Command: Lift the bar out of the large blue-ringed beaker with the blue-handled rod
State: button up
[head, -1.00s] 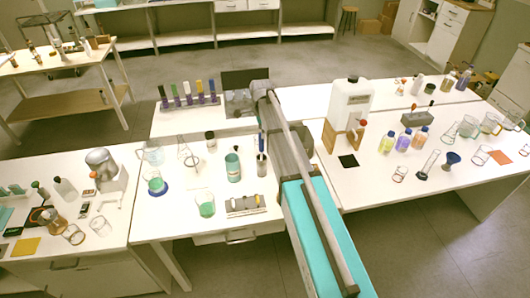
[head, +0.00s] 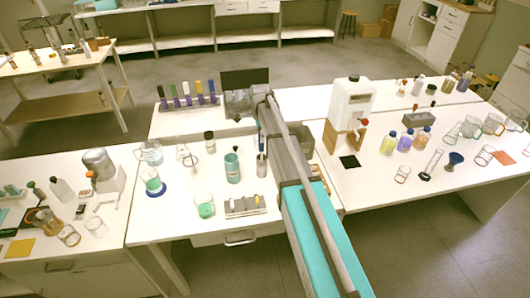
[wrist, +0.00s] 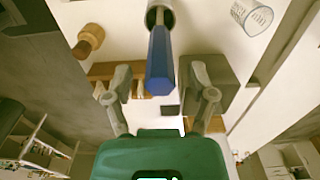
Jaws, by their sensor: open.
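The blue-handled rod (head: 261,143) stands upright in a grey cup (head: 261,166) beside my arm in the head view. In the wrist view its blue handle (wrist: 160,62) lies between the fingers of my gripper (wrist: 160,82), which is open, with a gap on both sides. My gripper is not clearly visible in the head view. A beaker with green contents (head: 152,181) stands on a blue ring at the left of the middle table. I cannot make out the bar in it.
A rack of coloured tubes (head: 188,99) is behind. A large white container (head: 350,102) stands right of my arm.

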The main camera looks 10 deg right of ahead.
jog(key=shift+f+b, duration=0.85)
jog(key=shift+f, duration=0.3)
grip_shut()
